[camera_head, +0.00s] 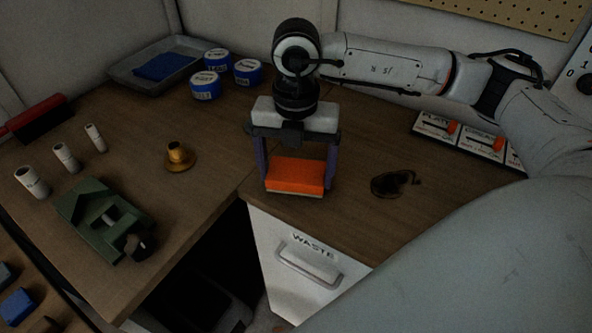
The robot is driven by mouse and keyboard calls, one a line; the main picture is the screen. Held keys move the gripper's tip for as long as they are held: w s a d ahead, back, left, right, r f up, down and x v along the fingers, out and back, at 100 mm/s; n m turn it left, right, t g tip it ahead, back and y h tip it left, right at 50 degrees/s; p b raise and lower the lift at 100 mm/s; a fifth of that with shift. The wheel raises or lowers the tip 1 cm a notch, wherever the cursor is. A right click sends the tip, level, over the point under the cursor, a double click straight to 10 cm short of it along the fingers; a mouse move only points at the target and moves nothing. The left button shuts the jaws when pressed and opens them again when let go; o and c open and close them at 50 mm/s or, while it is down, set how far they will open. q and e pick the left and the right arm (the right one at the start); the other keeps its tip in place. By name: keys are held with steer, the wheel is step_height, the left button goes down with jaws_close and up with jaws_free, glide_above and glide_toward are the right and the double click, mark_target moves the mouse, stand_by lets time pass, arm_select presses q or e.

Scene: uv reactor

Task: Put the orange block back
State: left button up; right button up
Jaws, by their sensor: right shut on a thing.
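The orange block (296,175) is near the table's front edge, above the drawer marked WASTE. It has a thin pale layer along its lower front edge. My right gripper (297,177) comes down from above and is shut on the block, one finger on each side. I cannot tell whether the block touches the table top or is held just above it. My left gripper is not in view.
A green fixture (103,219), white cylinders (65,157) and a brass piece (179,157) stand left. Blue-labelled tins (205,86) and a grey tray (142,73) are behind. A dark item (392,183) lies right, near switch panels (436,128). A WASTE drawer (306,261) is below.

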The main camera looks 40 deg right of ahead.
mark_target(296, 173)
steer(key=shift+f, duration=0.45)
steer(key=shift+f, duration=0.1)
steer(key=shift+f, duration=0.15)
steer(key=o, duration=0.9)
step_height(296, 173, up, 12)
steer(key=shift+r+b, duration=0.25)
steer(key=shift+b, duration=0.05)
